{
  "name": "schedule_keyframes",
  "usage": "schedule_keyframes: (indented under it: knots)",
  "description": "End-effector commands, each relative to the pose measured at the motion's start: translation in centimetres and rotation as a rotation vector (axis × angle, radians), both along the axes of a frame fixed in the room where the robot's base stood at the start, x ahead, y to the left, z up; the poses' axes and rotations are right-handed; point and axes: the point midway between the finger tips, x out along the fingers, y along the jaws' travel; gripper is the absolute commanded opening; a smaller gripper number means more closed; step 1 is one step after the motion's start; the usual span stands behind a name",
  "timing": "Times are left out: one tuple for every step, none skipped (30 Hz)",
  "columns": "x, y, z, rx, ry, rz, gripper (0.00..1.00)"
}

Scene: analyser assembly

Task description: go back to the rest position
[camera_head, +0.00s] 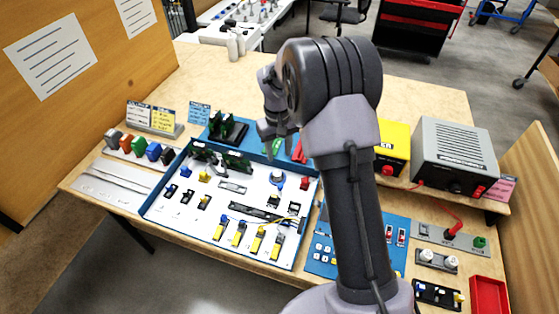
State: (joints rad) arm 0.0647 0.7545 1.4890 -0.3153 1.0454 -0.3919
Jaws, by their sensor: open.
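My gripper (278,150) is in the head view, pointing down over the back right part of the white assembly panel with a blue frame (232,187). Its two fingertips are apart, and I see nothing held between them. My own arm rises from the bottom of the picture and hides part of the bench behind and right of the panel. The gap between the fingertips and the panel is hard to judge.
A grey power unit (455,155) and a yellow box (394,146) stand at the right. A blue board (322,262) and a red tray (489,295) lie at the front right. Coloured parts (139,146) line the left. A wooden partition (85,100) bounds the left side.

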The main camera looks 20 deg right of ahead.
Motion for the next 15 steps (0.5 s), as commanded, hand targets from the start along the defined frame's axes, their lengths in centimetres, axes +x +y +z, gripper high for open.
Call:
schedule_keyframes:
  knots:
    - [0.01,0.03,0.57,0.000,0.000,0.000,0.41]
    - [0.01,0.03,0.73,0.000,-0.001,0.000,0.41]
    - [0.01,0.03,0.86,0.000,-0.001,0.000,0.41]
    - [0.01,0.04,0.91,0.000,-0.001,0.000,0.41]
    - [0.01,0.04,0.92,0.000,0.000,0.000,0.41]
    - [0.00,0.03,0.90,0.000,0.000,0.000,0.41]
    - [0.00,0.03,0.88,0.000,0.000,0.000,0.41]
    - [0.00,0.03,0.86,0.000,0.000,0.000,0.41]
    - [0.00,0.03,0.85,0.000,0.000,0.000,0.41]
    - [0.00,0.03,0.84,0.000,0.000,0.000,0.41]
    - [0.00,0.03,0.84,0.000,0.000,0.000,0.41]
    - [0.00,0.03,0.83,0.000,0.000,0.000,0.41]
    - [0.00,0.03,0.83,0.000,0.000,0.000,0.41]
    - [0.00,0.03,0.83,0.000,0.000,0.000,0.41]
    - [-0.01,0.03,0.84,0.000,0.000,0.000,0.41]
